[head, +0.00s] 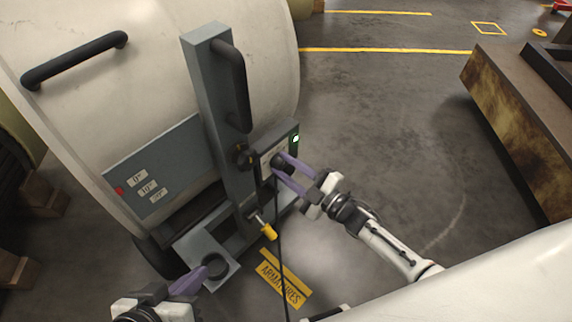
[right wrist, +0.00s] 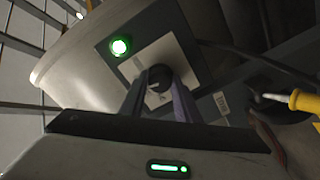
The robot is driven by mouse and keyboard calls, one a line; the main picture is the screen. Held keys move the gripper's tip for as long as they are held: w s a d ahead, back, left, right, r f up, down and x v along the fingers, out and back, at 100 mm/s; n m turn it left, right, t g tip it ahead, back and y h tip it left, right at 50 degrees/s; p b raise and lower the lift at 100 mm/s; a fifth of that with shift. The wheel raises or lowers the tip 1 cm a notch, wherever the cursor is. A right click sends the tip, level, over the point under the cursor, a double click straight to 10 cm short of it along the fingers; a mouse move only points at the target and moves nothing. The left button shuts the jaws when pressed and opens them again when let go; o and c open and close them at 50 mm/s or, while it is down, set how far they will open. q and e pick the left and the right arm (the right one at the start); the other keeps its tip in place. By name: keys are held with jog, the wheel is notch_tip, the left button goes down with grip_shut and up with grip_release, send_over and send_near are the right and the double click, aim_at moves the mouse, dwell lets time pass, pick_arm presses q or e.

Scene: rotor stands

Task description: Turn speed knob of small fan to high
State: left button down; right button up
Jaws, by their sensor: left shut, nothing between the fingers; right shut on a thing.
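The fan is a big off-white drum (head: 170,75) at the left of the head view, with a grey upright post on its front. Its small control box (head: 294,147) bears a lit green lamp and a pale plate. A round black knob (head: 281,160) sits on that plate; it also shows in the right wrist view (right wrist: 159,76). My right gripper (head: 279,170) has its purple fingers shut on the knob, one on each side. The knob's setting is not readable. My left gripper (head: 203,272) is shut and empty at lower left, by a grey foot bracket.
A yellow-handled lever (head: 268,231) and a black cable hang below the control box. A grey panel (head: 150,170) with angle labels is left of the post. A rusty metal block (head: 510,130) stands at right. Open floor (head: 390,110) lies between.

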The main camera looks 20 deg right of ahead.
jog(key=m, duration=0.3)
jog(key=shift+d+m+p, duration=0.1)
jog(key=shift+m+p, duration=0.2)
jog(key=shift+m, duration=1.3)
pick_arm(q)
jog(key=shift+s+a+f, duration=0.25)
jog(key=shift+a+f, duration=0.1)
jog(key=shift+f, duration=0.2)
pick_arm(e)
jog(key=shift+f+m, duration=0.1)
jog(key=shift+m, duration=1.3)
pick_arm(q)
jog(key=shift+r, duration=0.1)
jog(key=shift+r, duration=0.1)
pick_arm(e)
jog(key=o, duration=1)
jog(key=shift+o, duration=0.2)
pick_arm(q)
jog(key=shift+w, duration=0.1)
pick_arm(e)
jog(key=shift+s, duration=0.1)
